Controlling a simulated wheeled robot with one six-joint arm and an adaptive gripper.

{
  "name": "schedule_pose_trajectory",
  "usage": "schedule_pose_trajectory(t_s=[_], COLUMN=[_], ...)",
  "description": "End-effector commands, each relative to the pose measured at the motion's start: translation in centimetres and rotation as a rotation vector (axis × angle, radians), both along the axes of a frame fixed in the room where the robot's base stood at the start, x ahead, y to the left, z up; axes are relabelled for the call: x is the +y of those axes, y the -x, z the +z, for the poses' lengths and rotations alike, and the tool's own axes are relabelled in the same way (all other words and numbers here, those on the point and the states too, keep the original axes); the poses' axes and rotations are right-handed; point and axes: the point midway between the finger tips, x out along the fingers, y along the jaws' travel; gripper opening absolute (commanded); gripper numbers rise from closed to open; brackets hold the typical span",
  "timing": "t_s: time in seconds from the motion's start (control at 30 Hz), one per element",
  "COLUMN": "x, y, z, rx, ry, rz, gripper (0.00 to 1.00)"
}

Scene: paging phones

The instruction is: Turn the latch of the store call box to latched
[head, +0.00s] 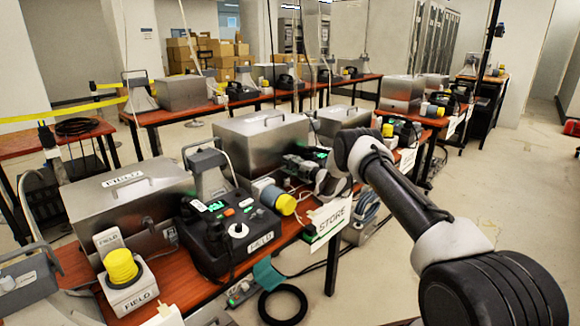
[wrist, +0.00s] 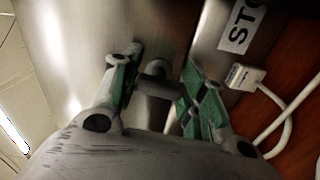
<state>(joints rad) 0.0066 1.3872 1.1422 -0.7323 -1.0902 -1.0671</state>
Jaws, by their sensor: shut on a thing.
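The store call box shows as a brushed metal case (wrist: 85,35) filling much of the wrist view, with a label reading "STO" (wrist: 240,25) near its edge. In the head view I take it to be the metal box (head: 262,138) behind my gripper (head: 312,168). The latch (wrist: 157,72) is a small dark grey knob on the metal, between the green-padded fingers of my gripper (wrist: 162,68). The gripper is shut on it. The latch's exact angle cannot be told. In the head view the gripper and arm hide the latch.
A black phone unit labelled FIELD (head: 235,230), a metal FIELD box (head: 125,205) and a yellow-capped FIELD unit (head: 125,278) stand left on the red-brown table. A STORE sign (head: 330,218) hangs at its front edge. A white plug and cable (wrist: 245,77) lie close right of the fingers.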

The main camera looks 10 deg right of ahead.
Motion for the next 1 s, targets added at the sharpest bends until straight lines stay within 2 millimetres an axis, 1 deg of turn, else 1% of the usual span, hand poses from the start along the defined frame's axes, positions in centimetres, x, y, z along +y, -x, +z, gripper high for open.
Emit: schedule_pose_trajectory(t_s=[0.3, 0.77, 0.8, 0.87, 0.9, 0.93, 1.0], x=[0.01, 0.02, 0.02, 0.02, 0.02, 0.02, 0.01], y=[0.06, 0.06, 0.06, 0.06, 0.06, 0.05, 0.05], z=[-0.09, -0.12, -0.12, -0.12, -0.10, -0.10, -0.07], rx=[-0.056, -0.064, -0.063, -0.063, -0.064, -0.064, -0.064], ry=[0.080, 0.093, 0.092, 0.092, 0.092, 0.092, 0.092], rz=[0.000, 0.001, 0.001, 0.001, 0.000, 0.000, 0.000], gripper=[0.18, 0.18, 0.44, 0.55, 0.62, 0.64, 0.64])
